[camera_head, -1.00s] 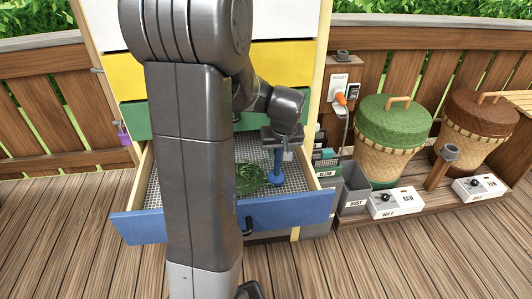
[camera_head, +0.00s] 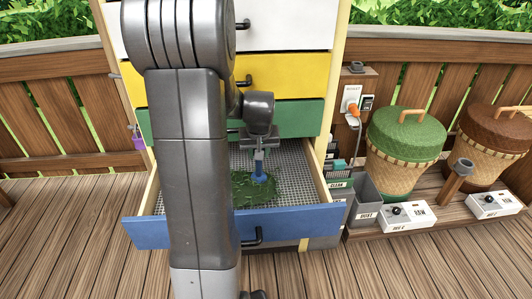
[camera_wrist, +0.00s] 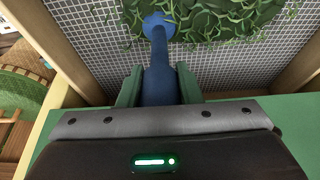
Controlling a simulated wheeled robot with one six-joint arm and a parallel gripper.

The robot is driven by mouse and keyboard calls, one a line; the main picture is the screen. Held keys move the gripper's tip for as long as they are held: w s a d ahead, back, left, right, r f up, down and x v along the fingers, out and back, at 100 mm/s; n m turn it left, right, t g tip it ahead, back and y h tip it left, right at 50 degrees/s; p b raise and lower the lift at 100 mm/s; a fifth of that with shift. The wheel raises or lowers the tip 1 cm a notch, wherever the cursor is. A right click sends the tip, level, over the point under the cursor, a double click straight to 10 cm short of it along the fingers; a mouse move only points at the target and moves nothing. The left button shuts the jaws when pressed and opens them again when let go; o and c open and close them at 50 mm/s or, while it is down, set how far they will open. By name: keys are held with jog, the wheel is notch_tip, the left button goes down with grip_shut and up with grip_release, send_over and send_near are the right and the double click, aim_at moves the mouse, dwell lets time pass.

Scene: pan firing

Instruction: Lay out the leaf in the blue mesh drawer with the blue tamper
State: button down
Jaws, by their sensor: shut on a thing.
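The blue drawer (camera_head: 295,219) stands pulled out, with a wire mesh floor (camera_head: 296,190). The green leaf (camera_head: 243,192) lies on the mesh in a heap; my arm hides its left part. In the wrist view the leaf (camera_wrist: 225,20) is a tangled mat with loose strands at its edge. My gripper (camera_wrist: 160,88) is shut on the blue tamper (camera_wrist: 160,60) by its handle. The tamper's round foot is at the near edge of the leaf in the wrist view. In the head view the tamper (camera_head: 260,172) stands over the leaf's right part; whether it presses down I cannot tell.
Closed green (camera_head: 290,125), yellow (camera_head: 290,70) and white drawers sit above the open one. Grey bins (camera_head: 366,200), a green-lidded basket (camera_head: 405,135), a brown-lidded basket (camera_head: 490,150) and control boxes (camera_head: 404,216) stand to the right. Bare mesh lies right of the leaf.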

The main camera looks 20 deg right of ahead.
jog(key=s+a+b, duration=0.1)
jog(key=s+a, duration=0.2)
jog(key=s, duration=0.9)
jog(key=w+a, duration=0.4)
jog(key=w, duration=0.4)
jog(key=w+a, duration=0.5)
jog(key=w, duration=0.3)
jog(key=s+a+b, duration=0.3)
jog(key=s, duration=0.9)
jog(key=w+a, duration=0.7)
jog(key=w, duration=0.2)
notch_tip(320, 180, up, 11)
jog(key=p, duration=0.7)
jog(key=shift+s+d+p, duration=0.25)
jog(key=shift+p, duration=0.15)
